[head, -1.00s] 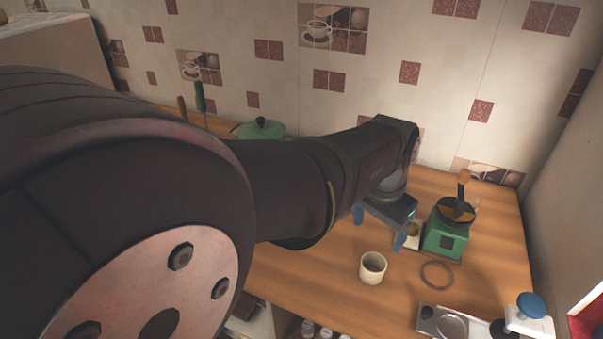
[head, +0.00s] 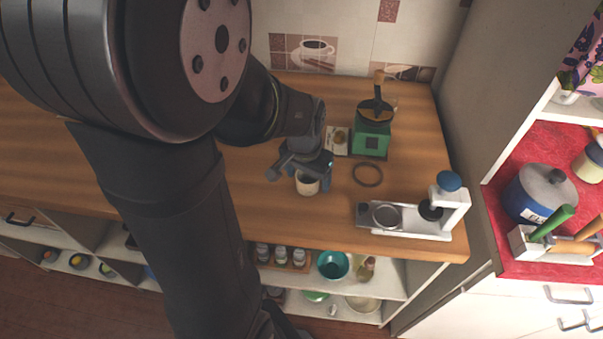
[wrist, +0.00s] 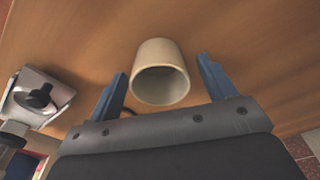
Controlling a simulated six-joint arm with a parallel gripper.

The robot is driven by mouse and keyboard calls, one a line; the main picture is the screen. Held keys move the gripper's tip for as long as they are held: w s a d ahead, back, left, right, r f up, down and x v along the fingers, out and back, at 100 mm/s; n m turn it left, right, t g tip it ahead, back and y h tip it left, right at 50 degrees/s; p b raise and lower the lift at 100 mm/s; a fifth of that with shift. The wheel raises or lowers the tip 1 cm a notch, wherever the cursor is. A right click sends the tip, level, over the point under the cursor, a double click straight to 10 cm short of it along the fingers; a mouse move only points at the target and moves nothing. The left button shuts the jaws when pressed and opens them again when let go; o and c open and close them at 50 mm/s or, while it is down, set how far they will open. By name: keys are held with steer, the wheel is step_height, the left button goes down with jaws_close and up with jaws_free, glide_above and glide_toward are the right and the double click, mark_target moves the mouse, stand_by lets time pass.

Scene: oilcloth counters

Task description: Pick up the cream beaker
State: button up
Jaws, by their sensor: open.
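The cream beaker (head: 307,184) stands on the wooden counter, partly hidden by my gripper in the head view. In the wrist view the beaker (wrist: 160,72) shows its round open mouth and looks empty. My gripper (head: 312,178) is open, with one blue finger on each side of the beaker.
A green coffee grinder (head: 371,138) stands behind and right of the beaker, near a dark ring (head: 367,174) lying flat. A white press (head: 415,217) stands by the counter's front right corner. The counter (head: 250,215) is clear in front of the beaker.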

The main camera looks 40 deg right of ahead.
steer(key=shift+f, duration=0.35)
steer(key=shift+c, duration=0.3)
steer(key=c, duration=1)
steer(key=shift+c, duration=0.2)
steer(key=shift+r, duration=0.15)
